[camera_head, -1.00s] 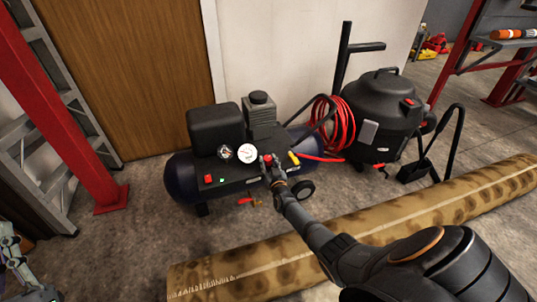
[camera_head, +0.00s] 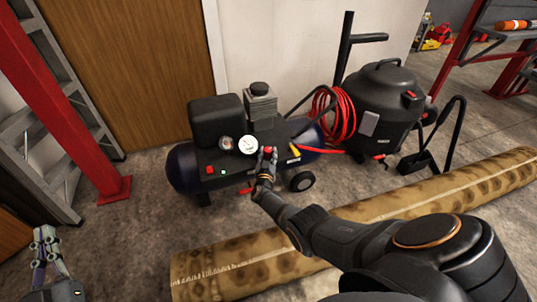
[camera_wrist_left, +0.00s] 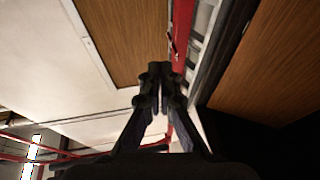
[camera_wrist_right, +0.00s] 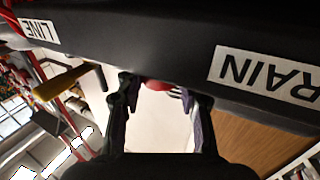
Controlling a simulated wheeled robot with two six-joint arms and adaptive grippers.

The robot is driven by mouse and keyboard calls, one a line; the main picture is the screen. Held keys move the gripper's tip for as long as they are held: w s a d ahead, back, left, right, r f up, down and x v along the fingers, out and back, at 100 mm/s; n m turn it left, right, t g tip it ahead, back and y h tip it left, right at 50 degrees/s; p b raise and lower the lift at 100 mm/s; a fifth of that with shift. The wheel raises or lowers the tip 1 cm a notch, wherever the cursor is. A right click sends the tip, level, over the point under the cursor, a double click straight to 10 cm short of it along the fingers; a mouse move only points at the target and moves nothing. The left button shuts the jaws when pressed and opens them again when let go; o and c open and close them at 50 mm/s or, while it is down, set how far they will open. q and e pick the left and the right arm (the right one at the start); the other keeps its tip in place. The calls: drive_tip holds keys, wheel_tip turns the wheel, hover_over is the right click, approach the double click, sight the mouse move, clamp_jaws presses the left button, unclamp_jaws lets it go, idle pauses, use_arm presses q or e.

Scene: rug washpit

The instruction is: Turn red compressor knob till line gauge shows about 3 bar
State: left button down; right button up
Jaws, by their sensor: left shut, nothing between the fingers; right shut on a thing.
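The dark blue compressor (camera_head: 184,172) stands on the floor in front of the door and wall. Its red knob (camera_head: 269,149) is at the front right, beside a white-faced gauge (camera_head: 248,145); a second gauge (camera_head: 226,143) sits to the left. The dial readings are too small to tell. My right gripper (camera_head: 267,153) is shut on the red knob, which shows partly between the fingertips in the right wrist view (camera_wrist_right: 157,85). My left gripper (camera_head: 45,232) is shut and empty at the lower left, away from the compressor; its closed fingers also show in the left wrist view (camera_wrist_left: 158,70).
A yellow lever (camera_wrist_right: 62,83) and the "LINE" label (camera_wrist_right: 38,29) are near the knob. A rolled rug (camera_head: 230,262) lies in front of the compressor. A black vacuum (camera_head: 384,105) and coiled red hose (camera_head: 335,115) stand right. A red post (camera_head: 70,105) stands left.

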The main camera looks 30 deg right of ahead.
use_arm(q)
wheel_tip(320, 180, up, 6)
drive_tip(key=s+t, duration=0.2)
drive_tip(key=t, duration=0.1)
drive_tip(key=shift+r+h+b, duration=0.25)
drive_tip(key=shift+h+b, duration=0.05)
use_arm(e)
drive_tip(key=shift+s+f+m+g+h, duration=0.2)
drive_tip(key=shift+f+m+g+h, duration=0.2)
drive_tip(key=shift+g+h, duration=0.15)
use_arm(q)
drive_tip(key=shift+d, duration=0.1)
use_arm(e)
drive_tip(key=o, duration=1.1)
drive_tip(key=shift+r, duration=0.1)
drive_tip(key=shift+o, duration=0.4)
drive_tip(key=shift+w+r, duration=0.1)
drive_tip(key=shift+r, duration=0.05)
drive_tip(key=shift+r, duration=0.1)
